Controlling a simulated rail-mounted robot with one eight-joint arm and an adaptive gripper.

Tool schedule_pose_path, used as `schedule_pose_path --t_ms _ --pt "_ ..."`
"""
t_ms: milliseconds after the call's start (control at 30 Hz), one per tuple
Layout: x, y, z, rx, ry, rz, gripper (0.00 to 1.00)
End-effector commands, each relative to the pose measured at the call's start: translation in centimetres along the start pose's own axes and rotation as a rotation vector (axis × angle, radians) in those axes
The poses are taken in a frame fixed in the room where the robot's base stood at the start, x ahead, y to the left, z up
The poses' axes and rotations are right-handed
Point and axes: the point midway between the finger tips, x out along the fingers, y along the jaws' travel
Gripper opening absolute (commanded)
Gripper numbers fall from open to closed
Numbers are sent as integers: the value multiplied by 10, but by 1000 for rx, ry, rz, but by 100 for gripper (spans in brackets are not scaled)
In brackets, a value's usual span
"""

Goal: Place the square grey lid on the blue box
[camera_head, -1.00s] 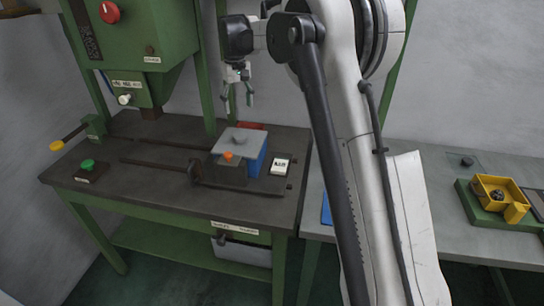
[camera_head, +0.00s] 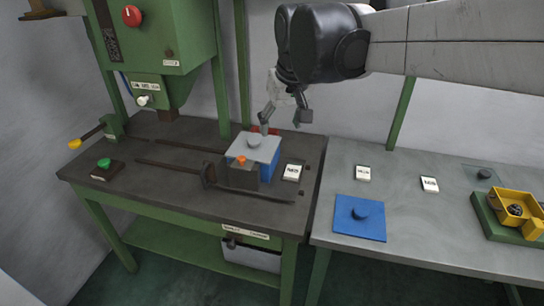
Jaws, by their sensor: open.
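The square grey lid (camera_head: 267,148), with a round grey knob, lies on top of the blue box (camera_head: 272,166) on the dark workbench at the left. It looks roughly flat and covers the top; whether it is fully seated cannot be told. My gripper (camera_head: 285,122) is open and empty, its fingers spread, above and behind the right part of the lid. The left finger appears close to the knob in the picture, but contact cannot be told. The box's front left is partly hidden by a dark block with an orange button.
A green press (camera_head: 160,40) stands at the left. The dark block (camera_head: 240,175) and a bar lie before the box. A red object (camera_head: 268,130) is behind it.

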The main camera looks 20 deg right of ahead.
Motion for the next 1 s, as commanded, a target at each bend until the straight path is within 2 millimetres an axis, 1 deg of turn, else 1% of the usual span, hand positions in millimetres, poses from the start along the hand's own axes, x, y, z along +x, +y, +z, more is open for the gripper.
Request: schedule_pose_path --t_ms 33,167,200,400,500,600,700,800,1000 --pt "-4 -2 18 5 17 1 56" --pt "-8 -5 57 22 65 4 56" --pt "-9 -6 70 27 78 5 56" --pt "-4 -10 129 51 151 8 56" --pt "2 -12 156 62 183 9 56" --pt "8 -14 175 70 208 9 56" --pt "12 -15 187 76 226 9 56" --pt "14 -16 193 79 234 9 56" --pt "15 -16 194 80 236 9 56"
